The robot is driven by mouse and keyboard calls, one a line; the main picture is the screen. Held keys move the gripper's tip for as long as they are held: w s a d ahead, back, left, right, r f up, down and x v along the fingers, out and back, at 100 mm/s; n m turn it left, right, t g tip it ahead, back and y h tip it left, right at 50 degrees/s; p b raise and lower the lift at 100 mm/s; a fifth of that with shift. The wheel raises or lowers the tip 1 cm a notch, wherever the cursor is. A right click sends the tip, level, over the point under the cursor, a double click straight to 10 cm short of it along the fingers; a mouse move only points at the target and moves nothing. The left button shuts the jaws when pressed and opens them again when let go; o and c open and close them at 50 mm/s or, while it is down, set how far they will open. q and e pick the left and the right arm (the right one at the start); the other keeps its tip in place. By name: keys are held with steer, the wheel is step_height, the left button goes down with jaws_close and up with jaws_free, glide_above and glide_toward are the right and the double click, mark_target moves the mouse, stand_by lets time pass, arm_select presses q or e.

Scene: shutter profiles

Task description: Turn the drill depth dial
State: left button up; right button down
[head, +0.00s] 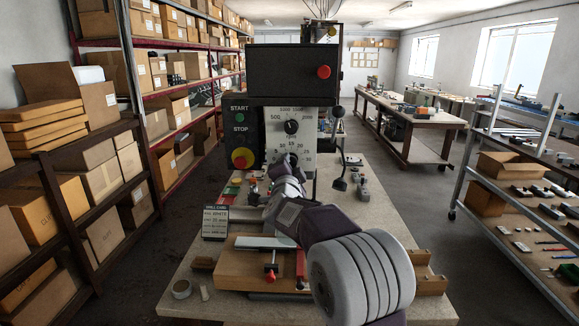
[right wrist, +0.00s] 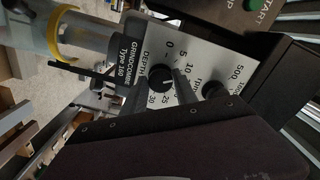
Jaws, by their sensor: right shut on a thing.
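The black depth dial (right wrist: 160,77) sits on the drill's pale scale plate (head: 278,148), marked DEPTH with numbers from 0 to 30 in the right wrist view. My right gripper (head: 290,162) reaches up to the lower part of the plate and hides the dial in the head view. In the right wrist view its two fingers (right wrist: 170,85) are shut on the dial, one on each side. The dial's exact setting is hard to read. My left gripper is not in view.
A second black knob (head: 291,127) with a speed scale sits above. Left of it is a START/STOP panel (head: 240,138) with a red knob. A drill card (head: 215,221) stands on the bench (head: 190,270) beside a wooden board (head: 232,268). Shelves with boxes (head: 100,180) stand left.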

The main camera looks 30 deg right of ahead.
steer(key=c, duration=1)
jaws_free()
steer(key=b+v, duration=0.2)
steer(key=v, duration=0.7)
